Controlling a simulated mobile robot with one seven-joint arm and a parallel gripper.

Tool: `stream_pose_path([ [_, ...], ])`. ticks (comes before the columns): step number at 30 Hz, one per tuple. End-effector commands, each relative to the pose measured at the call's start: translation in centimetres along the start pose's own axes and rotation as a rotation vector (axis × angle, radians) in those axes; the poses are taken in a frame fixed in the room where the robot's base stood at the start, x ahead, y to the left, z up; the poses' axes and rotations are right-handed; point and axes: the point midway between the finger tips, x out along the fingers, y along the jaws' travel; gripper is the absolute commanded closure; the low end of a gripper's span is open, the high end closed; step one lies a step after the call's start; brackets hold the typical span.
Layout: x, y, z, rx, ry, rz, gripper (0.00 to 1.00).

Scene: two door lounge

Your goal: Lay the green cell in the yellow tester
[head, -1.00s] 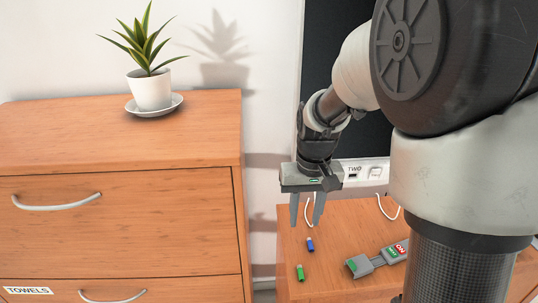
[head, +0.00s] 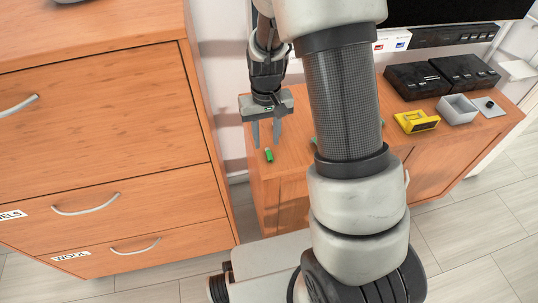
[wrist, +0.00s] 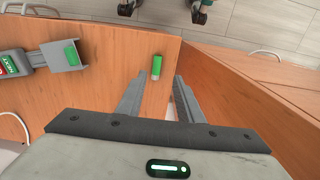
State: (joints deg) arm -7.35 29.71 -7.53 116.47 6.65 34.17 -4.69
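The green cell (head: 269,155) is on the wooden cabinet top near its left edge. In the wrist view the green cell (wrist: 156,67) shows just beyond the fingertips, in line with the gap between them. My gripper (head: 266,134) points down above the cabinet top, apart from the cell. Its two fingers are spread with nothing between them, as the wrist view of my gripper (wrist: 160,84) also shows. The yellow tester (head: 416,121), with a dark recess, sits farther right on the same cabinet top.
A grey device with a green pad (wrist: 71,54) lies left of the cell in the wrist view. A grey open box (head: 457,109), a grey plate with a dark knob (head: 489,106) and black boxes (head: 418,81) stand near the tester. A taller drawer cabinet (head: 110,110) stands left.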

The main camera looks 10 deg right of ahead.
Motion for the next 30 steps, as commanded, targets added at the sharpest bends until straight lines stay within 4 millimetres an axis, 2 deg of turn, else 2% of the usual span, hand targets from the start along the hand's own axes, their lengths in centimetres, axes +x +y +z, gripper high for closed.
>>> stream_pose_path([
  [5,1.6,0.4,0.2,0.001,-0.004,0.0,0.67],
  [12,5.0,0.7,0.2,0.0,-0.004,0.0,0.67],
  [19,5.2,0.8,0.1,-0.001,0.0,0.0,0.67],
  [20,5.2,0.7,0.1,-0.001,0.0,0.0,0.68],
  [24,5.2,0.7,0.1,0.0,0.0,0.0,0.92],
  [26,5.2,0.7,0.1,0.0,0.0,0.0,1.0],
  [30,5.1,0.7,0.1,0.0,0.0,0.0,1.0],
])
